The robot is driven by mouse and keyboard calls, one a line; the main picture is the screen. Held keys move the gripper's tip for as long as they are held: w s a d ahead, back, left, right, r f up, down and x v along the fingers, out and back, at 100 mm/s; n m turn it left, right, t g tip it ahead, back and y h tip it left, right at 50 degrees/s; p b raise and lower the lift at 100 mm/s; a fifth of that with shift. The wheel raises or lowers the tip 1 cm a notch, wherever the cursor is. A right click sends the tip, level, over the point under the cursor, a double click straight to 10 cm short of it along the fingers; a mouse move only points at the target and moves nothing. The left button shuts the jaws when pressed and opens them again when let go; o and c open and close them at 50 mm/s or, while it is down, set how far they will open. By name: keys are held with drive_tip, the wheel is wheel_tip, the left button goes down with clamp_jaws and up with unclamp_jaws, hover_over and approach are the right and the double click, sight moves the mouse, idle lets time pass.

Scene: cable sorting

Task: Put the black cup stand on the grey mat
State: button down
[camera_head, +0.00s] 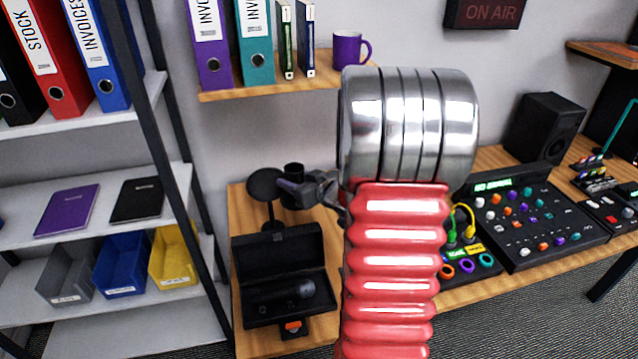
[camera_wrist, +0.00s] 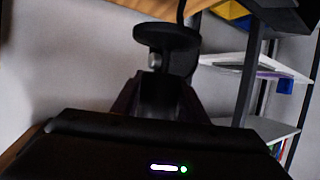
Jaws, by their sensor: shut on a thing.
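The black cup stand (camera_head: 264,184) shows in the head view as a round black disc on a thin stem above the wooden desk, with a dark cup-like part beside it. My gripper (camera_head: 304,187) reaches it from the right and is shut on it; my arm hides part of the grip. In the wrist view, which looks upside down, the disc (camera_wrist: 165,35) lies just beyond the fingers of my gripper (camera_wrist: 158,85), with a small silver knob beside it. Whether the stem touches the desk is unclear. I see no grey mat.
An open black case (camera_head: 258,250) with a microphone stands on the desk (camera_head: 237,205), close under the stand. Shelving (camera_head: 185,180) with bins and notebooks is at left. A mixer (camera_head: 525,225) and a speaker (camera_head: 543,128) are at right. A shelf (camera_head: 330,82) with binders hangs above.

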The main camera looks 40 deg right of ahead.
drive_tip(key=w+a, duration=0.3)
drive_tip(key=a, duration=1.2)
drive_tip(key=w+a+f+n+y, duration=0.1)
drive_tip(key=w+a, duration=0.3)
drive_tip(key=a, duration=1.2)
drive_tip(key=shift+w+a, duration=0.3)
